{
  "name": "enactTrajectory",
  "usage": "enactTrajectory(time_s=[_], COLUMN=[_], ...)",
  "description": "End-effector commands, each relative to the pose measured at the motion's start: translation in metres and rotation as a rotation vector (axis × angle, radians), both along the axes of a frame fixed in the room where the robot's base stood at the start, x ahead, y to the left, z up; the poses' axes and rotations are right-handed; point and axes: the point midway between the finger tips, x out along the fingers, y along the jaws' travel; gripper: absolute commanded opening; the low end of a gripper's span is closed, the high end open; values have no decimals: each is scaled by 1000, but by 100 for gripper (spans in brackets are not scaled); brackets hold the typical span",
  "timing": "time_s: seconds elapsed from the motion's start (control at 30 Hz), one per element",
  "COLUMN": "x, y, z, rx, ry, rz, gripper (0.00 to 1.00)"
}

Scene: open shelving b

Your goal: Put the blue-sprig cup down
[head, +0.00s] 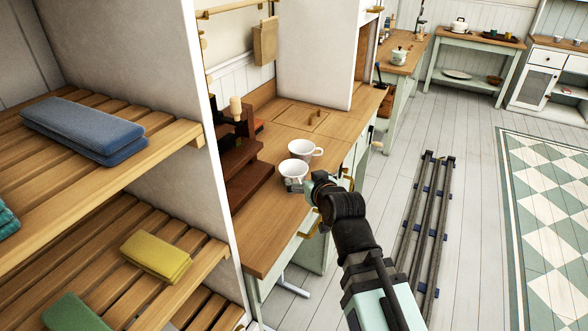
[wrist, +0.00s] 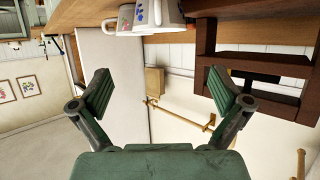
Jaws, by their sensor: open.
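The wrist view is upside down. The blue-sprig cup (wrist: 157,12), white with a blue sprig, shows at its top edge with its base cut off. A white cup with a reddish pattern (wrist: 125,18) is beside it, partly overlapped. In the head view two white cups stand upright on the wooden counter (head: 262,228); the nearer one (head: 292,170) appears to be the blue-sprig cup, the other (head: 304,148) just behind. My gripper (wrist: 160,88) is open, with nothing between its fingers. In the head view my wrist is beside the nearer cup and mostly hides the fingers.
A dark brown wooden stepped rack (head: 240,165) stands left of the cups. A slatted shelf (head: 170,137) with folded blue cloths (head: 82,128) is at the left. A white upright panel (head: 315,50) rises behind the counter. The counter's front-left part is clear.

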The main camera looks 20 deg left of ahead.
Motion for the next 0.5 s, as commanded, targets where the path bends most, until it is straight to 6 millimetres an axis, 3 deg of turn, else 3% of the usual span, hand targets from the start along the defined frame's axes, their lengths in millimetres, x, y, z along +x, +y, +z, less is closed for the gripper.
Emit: enactTrajectory(time_s=[0.37, 0.5], x=[6, 30], y=[4, 22], z=[0, -14], rx=[-3, -2], ry=[3, 2], rz=[-3, -3], gripper=[100, 100])
